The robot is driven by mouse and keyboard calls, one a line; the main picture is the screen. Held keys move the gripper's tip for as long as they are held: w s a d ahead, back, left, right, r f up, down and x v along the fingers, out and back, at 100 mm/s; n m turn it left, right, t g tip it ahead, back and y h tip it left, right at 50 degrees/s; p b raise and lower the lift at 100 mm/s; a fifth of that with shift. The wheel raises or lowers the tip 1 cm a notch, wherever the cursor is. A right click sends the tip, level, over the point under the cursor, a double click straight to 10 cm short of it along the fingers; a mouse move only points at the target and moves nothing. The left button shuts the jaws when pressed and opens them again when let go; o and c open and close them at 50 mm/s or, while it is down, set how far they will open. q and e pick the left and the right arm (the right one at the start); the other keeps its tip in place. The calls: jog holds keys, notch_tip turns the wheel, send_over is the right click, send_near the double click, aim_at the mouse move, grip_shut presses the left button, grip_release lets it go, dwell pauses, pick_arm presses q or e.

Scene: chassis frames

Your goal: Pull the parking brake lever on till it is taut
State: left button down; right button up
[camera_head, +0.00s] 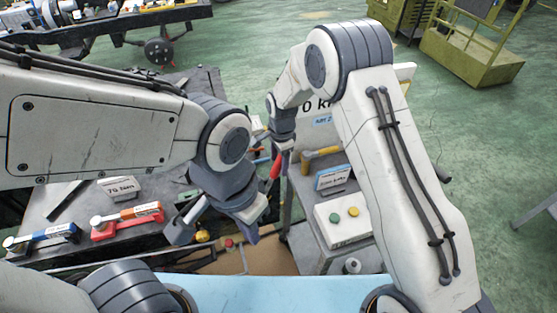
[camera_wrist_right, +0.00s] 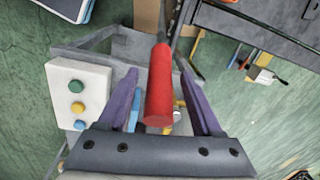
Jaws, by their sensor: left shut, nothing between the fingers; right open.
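The parking brake lever shows as a red grip (camera_head: 276,165) near the middle of the head view, just below my right gripper (camera_head: 279,143). In the right wrist view the red grip (camera_wrist_right: 160,85) lies between the two purple fingers of my right gripper (camera_wrist_right: 158,88), with gaps on both sides. The right gripper is open around the grip and not closed on it. The lever's lower end is hidden in the head view. My left gripper (camera_head: 243,222) is shut and empty, lower and to the left of the lever, above the bench area.
A white button box (camera_head: 345,217) sits on a grey stand right of the lever; it also shows in the wrist view (camera_wrist_right: 80,92). Blue (camera_head: 42,236) and red (camera_head: 127,220) tools lie on the left bench.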

jog(key=shift+f, duration=0.65)
grip_shut()
dwell(1.0)
